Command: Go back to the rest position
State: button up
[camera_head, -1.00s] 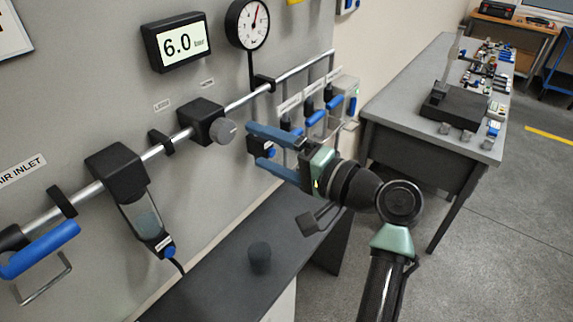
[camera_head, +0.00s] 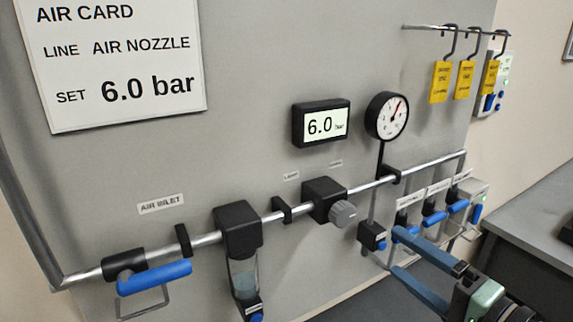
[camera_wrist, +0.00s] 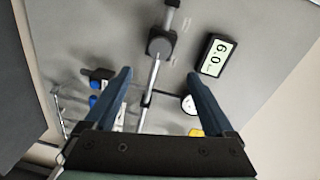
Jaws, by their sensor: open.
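My gripper (camera_head: 397,252) is at the lower right of the head view, with its two blue fingers apart and nothing between them. Its tips are in front of the wall panel, right of the regulator with a grey knob (camera_head: 343,213). The wrist view also shows the open, empty gripper (camera_wrist: 159,75), with the pipe and panel beyond it. Most of my arm is outside the head view.
The panel carries an air inlet valve with a blue handle (camera_head: 154,277), a filter bowl (camera_head: 244,279), a display reading 6.0 bar (camera_head: 326,124) and a dial gauge (camera_head: 387,115). Small blue-handled valves (camera_head: 434,218) sit near the fingers. Yellow tags (camera_head: 440,82) hang at upper right. A grey bench (camera_head: 530,225) stands at right.

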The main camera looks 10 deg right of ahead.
jog(key=w+a+r+n+t+h, duration=0.2)
jog(key=a+r+n, duration=0.2)
jog(key=a+r, duration=0.4)
jog(key=w+a+r+n+t+h, duration=0.3)
jog(key=a+r, duration=0.3)
jog(key=r, duration=0.4)
jog(key=s+a+r+n+t, duration=0.2)
jog(key=s+a+r+t, duration=0.1)
jog(key=s+r, duration=0.3)
jog(key=s+a+r+n+t, duration=0.3)
jog(key=s+a+r, duration=0.3)
jog(key=r, duration=0.3)
jog(key=shift+s+a+h, duration=0.3)
jog(key=shift+s, duration=0.3)
